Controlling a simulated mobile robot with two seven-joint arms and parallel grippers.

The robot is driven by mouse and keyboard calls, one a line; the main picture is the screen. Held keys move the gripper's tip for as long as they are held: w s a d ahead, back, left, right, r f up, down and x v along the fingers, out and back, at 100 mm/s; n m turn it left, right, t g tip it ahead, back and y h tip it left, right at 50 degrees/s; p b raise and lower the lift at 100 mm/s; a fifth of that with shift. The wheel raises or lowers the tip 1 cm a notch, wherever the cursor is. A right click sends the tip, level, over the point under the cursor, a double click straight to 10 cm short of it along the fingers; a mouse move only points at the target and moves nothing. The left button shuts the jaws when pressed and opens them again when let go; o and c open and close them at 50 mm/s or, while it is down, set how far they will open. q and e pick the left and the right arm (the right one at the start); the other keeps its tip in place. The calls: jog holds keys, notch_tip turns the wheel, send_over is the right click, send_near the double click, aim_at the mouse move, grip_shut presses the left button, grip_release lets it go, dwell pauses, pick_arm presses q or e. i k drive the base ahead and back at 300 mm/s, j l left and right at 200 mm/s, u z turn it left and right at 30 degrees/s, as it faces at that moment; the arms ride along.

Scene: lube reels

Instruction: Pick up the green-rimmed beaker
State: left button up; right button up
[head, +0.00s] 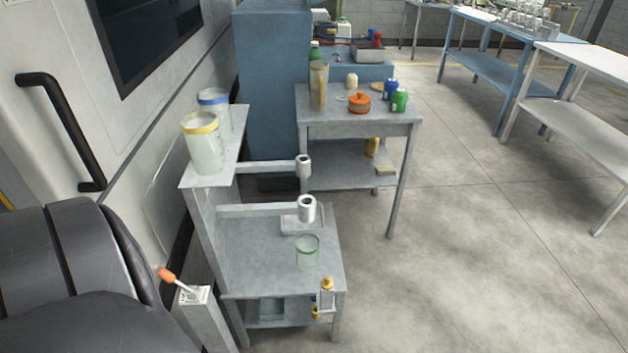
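The green-rimmed beaker (307,253) stands upright on the grey lower shelf of a metal stand (262,260), near its right side. It looks like clear glass with a thin green rim, and I cannot see anything inside it. My grippers are not in view. A large dark rounded form fills the lower left, well apart from the beaker.
A yellow-rimmed beaker (204,147) and a blue-rimmed beaker (215,108) stand on the upper shelf (231,152). Two metal arms with ring ends (307,208) reach out behind the green-rimmed beaker. A brass valve (326,285) sits at the front edge.

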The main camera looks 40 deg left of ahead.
aim_at(307, 245)
jog(key=i+u, duration=0.4)
jog(key=i+l+u, duration=0.1)
jog(key=i+u, duration=0.25)
jog(key=i+l+u, duration=0.2)
jog(key=u, duration=0.2)
jog(key=i+l+u, duration=0.65)
jog(key=u, duration=0.2)
jog(key=i+l+u, duration=0.6)
jog(key=l+u, duration=0.15)
jog(key=u, duration=0.2)
